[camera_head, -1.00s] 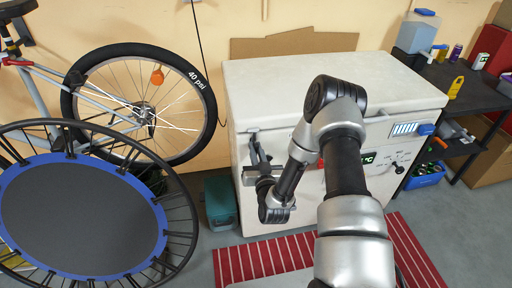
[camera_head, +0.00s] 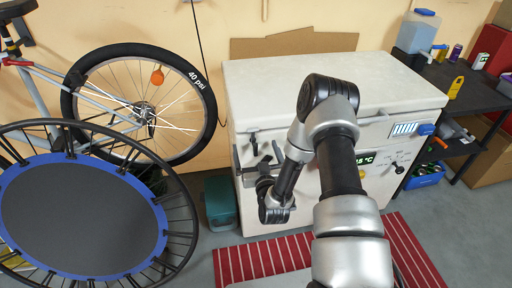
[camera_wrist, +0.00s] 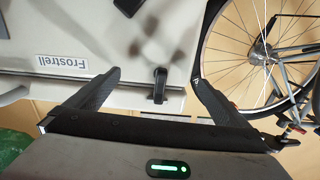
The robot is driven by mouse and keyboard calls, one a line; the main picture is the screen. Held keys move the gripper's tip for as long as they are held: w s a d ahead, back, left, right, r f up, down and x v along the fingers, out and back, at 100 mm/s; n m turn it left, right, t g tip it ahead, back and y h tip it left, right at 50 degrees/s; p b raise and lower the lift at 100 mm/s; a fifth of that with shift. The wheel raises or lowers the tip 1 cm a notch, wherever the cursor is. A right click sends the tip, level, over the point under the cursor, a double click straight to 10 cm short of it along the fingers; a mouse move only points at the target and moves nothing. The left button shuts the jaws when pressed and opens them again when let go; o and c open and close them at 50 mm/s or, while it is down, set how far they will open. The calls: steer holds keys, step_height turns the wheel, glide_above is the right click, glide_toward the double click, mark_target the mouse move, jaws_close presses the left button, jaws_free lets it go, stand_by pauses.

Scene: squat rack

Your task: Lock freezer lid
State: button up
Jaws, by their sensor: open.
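The white chest freezer (camera_head: 285,215) stands against the back wall with its lid (camera_head: 300,85) down. A small dark latch (camera_head: 254,143) is at the front left, near the lid edge. In the wrist view the latch (camera_wrist: 160,85) is a black lever by the pale lid edge, between my fingers in the picture. My gripper (camera_head: 257,155) is open and empty at the freezer's front left, just below the latch in the head view. Its spread fingers (camera_wrist: 156,70) show in the wrist view, with no visible contact on the latch. Whether the latch is locked I cannot tell.
A trampoline (camera_head: 80,215) and a bicycle (camera_head: 140,105) stand at left. A teal box (camera_head: 220,202) is beside the freezer. A black shelf table (camera_head: 465,95) with bottles is at right. A red striped mat (camera_head: 405,245) lies in front.

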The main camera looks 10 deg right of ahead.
mark_target(256, 153)
steer(key=shift+s, duration=0.1)
steer(key=s, duration=0.5)
steer(key=shift+s+f, duration=0.1)
steer(key=shift+s, duration=0.25)
steer(key=shift+s+b, duration=0.3)
steer(key=shift+s, duration=0.25)
steer(key=shift+w, duration=0.1)
